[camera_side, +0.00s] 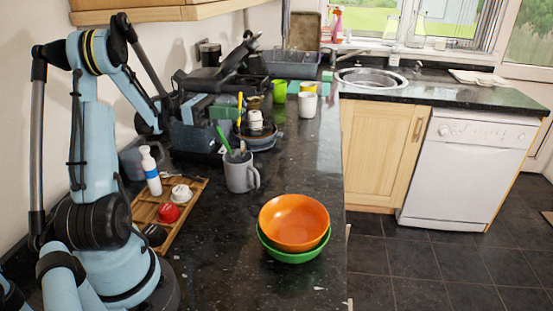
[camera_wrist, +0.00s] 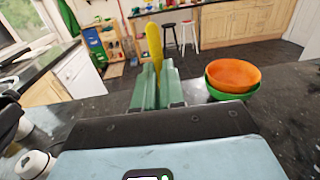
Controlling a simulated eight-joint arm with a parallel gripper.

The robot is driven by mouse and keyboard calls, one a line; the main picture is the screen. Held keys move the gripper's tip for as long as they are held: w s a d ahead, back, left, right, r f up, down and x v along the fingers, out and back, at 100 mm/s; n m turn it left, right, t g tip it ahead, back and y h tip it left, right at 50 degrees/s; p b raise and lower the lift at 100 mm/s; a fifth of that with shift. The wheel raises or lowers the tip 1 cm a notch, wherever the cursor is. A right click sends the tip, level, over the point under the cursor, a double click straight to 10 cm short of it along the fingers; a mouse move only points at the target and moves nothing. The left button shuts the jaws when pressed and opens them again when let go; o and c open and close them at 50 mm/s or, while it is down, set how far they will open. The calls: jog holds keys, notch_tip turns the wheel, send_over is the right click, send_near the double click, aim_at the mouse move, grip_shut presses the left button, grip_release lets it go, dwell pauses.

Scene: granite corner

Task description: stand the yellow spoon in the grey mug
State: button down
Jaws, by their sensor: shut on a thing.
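The grey mug (camera_side: 240,176) stands upright on the dark counter, its handle to the right. A green utensil (camera_side: 222,138) leans in it, sticking out at the upper left. My gripper (camera_side: 232,113) is above and behind the mug in the side view. Its green fingers (camera_wrist: 157,88) are shut on the yellow spoon (camera_wrist: 154,46), which is held upright. The mug is not visible in the wrist view.
An orange bowl (camera_side: 294,221) sits in a green bowl (camera_side: 291,255) at the front right. A wooden tray (camera_side: 187,212) with a white bottle (camera_side: 151,171) and a red cup (camera_side: 169,212) lies left of the mug. Dishes and cups stand behind. Counter between mug and bowls is clear.

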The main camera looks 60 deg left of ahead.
jog(key=shift+f, duration=1.6)
jog(key=c, duration=1.1)
grip_release()
jog(key=shift+c, duration=0.2)
jog(key=shift+r, duration=0.1)
jog(key=d+r, duration=1)
jog(key=d, duration=0.1)
jog(key=shift+w+d+r, duration=0.2)
jog(key=shift+d+r, duration=0.15)
jog(key=shift+r, duration=0.05)
